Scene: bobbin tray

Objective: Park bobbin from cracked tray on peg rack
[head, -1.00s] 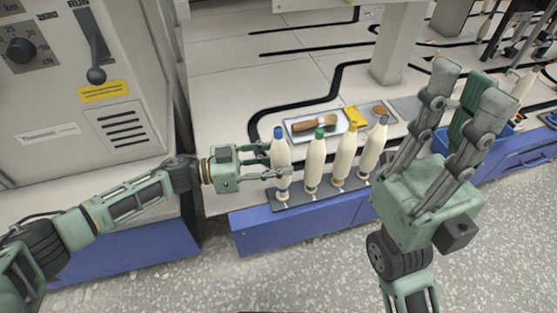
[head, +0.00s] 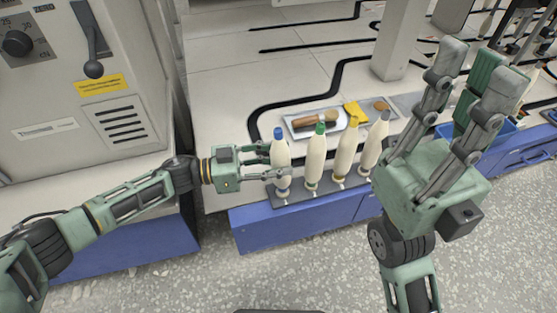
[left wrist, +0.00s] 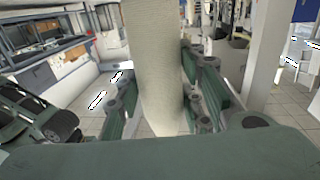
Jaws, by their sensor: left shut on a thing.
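A cream bobbin with a blue top (head: 281,152) stands upright at the left end of a row on a dark strip (head: 325,190) at the bench's front edge. Beside it stand bobbins with a green top (head: 316,160), a yellow top (head: 345,152) and a grey top (head: 374,146). My left gripper (head: 276,161) is shut on the blue-topped bobbin from the left. In the left wrist view that bobbin (left wrist: 153,70) rises between the fingers. I cannot tell whether its foot touches the strip. My right gripper (head: 478,75) is open and empty, raised at the right.
A pale tray (head: 293,134) holding a wooden-handled brush (head: 315,121) lies behind the row, with a yellow cloth (head: 356,113) beside it. A blue bin (head: 443,131) is partly hidden behind my right gripper. A grey machine (head: 100,60) stands at the left.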

